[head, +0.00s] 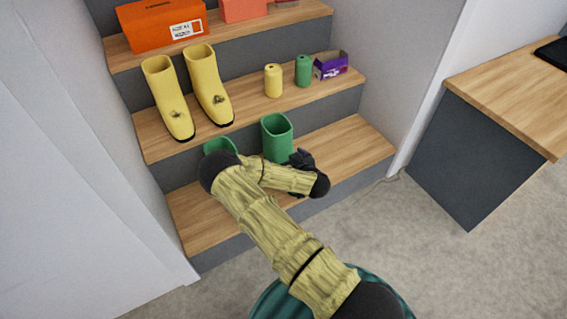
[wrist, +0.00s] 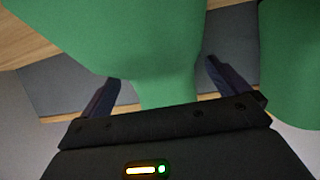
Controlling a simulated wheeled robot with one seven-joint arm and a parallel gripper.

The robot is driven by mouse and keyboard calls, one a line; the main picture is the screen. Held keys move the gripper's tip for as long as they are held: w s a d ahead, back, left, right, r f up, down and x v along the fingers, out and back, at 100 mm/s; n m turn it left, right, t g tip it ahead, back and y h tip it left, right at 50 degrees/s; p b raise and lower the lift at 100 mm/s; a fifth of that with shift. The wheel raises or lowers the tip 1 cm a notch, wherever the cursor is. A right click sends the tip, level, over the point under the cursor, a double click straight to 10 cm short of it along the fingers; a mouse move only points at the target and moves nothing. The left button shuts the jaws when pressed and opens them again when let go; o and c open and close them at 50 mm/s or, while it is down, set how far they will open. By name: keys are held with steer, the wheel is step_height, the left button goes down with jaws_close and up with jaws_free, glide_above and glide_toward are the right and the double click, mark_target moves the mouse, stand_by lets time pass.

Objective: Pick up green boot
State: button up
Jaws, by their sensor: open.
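Two green boots stand on the lowest wooden step. In the head view, the right green boot (head: 277,137) shows its open top, and the left green boot (head: 219,145) is mostly hidden behind my arm. My gripper (head: 300,158) is beside the right boot's lower part, partly hidden by my arm. In the wrist view, one green boot (wrist: 150,45) fills the upper middle, and its narrower part lies between the spread fingers of my gripper (wrist: 162,74). Gaps show on both sides of it. The other green boot (wrist: 290,60) is at the right edge, outside the fingers.
Yellow boots (head: 207,85), a yellow can (head: 273,80), a green can (head: 303,70) and a purple box (head: 331,65) stand on the middle step. An orange box (head: 160,24) is above. A wooden-topped desk (head: 510,80) stands right. The carpet between is clear.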

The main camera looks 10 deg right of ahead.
steer(key=shift+c, duration=0.2)
steer(key=c, duration=1.1)
steer(key=shift+o, duration=0.2)
steer(key=shift+r, duration=0.1)
step_height(320, 180, up, 28)
steer(key=p, duration=1.4)
